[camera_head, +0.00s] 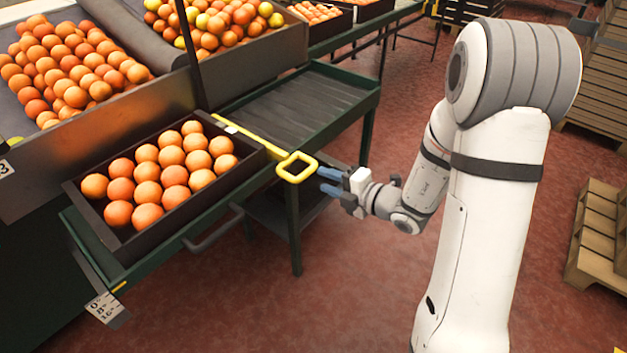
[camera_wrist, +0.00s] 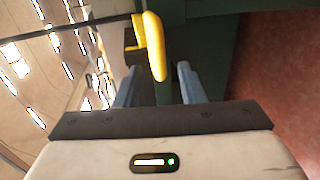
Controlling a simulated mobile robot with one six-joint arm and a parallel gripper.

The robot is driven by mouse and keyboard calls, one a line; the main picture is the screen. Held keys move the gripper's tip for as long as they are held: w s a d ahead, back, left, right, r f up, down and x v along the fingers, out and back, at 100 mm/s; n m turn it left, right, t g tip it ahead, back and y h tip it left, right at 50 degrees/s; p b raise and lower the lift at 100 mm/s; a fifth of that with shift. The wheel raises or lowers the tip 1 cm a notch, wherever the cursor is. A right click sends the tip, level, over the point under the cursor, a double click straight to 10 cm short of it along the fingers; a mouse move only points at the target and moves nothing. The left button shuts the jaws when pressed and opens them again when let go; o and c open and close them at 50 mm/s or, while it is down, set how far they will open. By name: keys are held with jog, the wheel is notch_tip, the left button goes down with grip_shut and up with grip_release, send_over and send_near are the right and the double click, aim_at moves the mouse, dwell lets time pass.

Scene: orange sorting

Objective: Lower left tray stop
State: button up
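The yellow tray stop (camera_head: 252,139) is a bar lying across the green stand beside the right side of the black tray (camera_head: 255,160) of oranges. Its looped handle (camera_head: 297,166) sticks out past the stand's front edge. My gripper (camera_head: 329,181) is just right of the loop, its blue fingers pointing at it. In the wrist view the yellow handle (camera_wrist: 153,48) shows ahead, in line with the gap between the two spread fingers (camera_wrist: 158,83). The gripper is open and empty. Whether a finger touches the loop I cannot tell.
The green stand's right section (camera_head: 300,103) is empty. Bins of oranges (camera_head: 65,70) stand behind. A grey rail handle (camera_head: 213,230) and a marked scale plate (camera_head: 105,308) are on the stand's front. Wooden pallets (camera_head: 600,235) stand at right; the red floor between is clear.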

aim_at(309, 174)
jog(key=b+x, duration=0.1)
jog(key=x, duration=0.6)
jog(key=shift+a+b, duration=0.1)
jog(key=shift+b, duration=0.25)
jog(key=shift+r, duration=0.1)
jog(key=shift+c, duration=0.3)
grip_shut()
